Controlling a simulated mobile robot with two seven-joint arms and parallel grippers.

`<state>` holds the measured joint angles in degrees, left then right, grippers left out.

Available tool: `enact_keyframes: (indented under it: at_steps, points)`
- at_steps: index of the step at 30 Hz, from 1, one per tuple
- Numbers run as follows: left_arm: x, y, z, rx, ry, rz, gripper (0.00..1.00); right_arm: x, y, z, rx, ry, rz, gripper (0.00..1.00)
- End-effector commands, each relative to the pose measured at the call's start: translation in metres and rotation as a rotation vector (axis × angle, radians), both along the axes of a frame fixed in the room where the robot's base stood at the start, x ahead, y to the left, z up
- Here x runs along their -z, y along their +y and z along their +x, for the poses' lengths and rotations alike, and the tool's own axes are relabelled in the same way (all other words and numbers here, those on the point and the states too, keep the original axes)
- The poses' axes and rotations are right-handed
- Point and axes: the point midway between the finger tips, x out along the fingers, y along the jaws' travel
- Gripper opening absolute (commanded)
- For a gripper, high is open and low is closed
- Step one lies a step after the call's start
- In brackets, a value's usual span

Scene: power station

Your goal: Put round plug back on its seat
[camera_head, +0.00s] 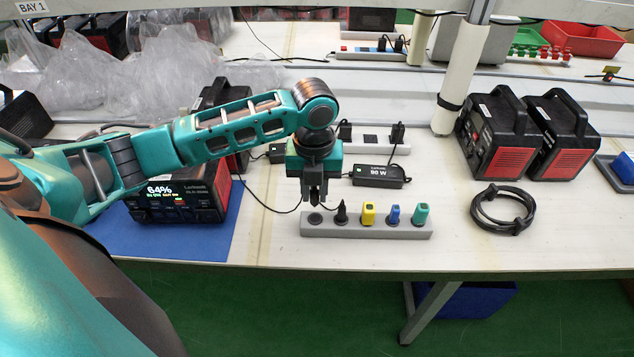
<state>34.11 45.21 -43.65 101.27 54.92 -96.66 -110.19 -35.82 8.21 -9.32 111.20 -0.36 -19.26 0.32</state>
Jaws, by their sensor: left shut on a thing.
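My left gripper (315,196) points down over the left end of the grey socket strip (385,233). It is shut on a dark thing that the fingers mostly hide; I take it to be the round plug. A thin black cable curves from the left toward the fingertips. Below them is a round dark seat (315,218) on the strip; I cannot tell whether the plug touches it. To its right on the strip stand a black plug (341,213), a yellow plug (368,213), a blue plug (393,214) and a green plug (420,213). My right gripper is not in view.
A power station (180,205) showing 64% stands on a blue mat (150,243) at left, under my arm. A black adapter (378,176) lies behind the strip. A coiled black cable (503,210) and two power stations (492,135) (560,137) stand right. The table front is clear.

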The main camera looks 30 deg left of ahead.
Motion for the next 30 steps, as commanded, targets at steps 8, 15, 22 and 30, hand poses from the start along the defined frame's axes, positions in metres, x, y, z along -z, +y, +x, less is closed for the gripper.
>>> enact_keyframes:
  at_steps: [8,15,22,30]
  points:
    - [0.029,-0.001,-0.001,-0.001,0.001,-0.001,0.0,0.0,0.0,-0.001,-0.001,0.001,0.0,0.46]
    - [0.045,0.0,0.0,-0.001,-0.001,0.0,0.0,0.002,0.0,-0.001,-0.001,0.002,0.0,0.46]
    - [0.05,0.0,0.0,-0.001,-0.001,0.0,0.0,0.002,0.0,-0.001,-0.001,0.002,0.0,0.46]
    - [0.05,-0.001,0.0,-0.001,-0.001,0.0,0.0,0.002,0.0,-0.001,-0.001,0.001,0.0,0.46]
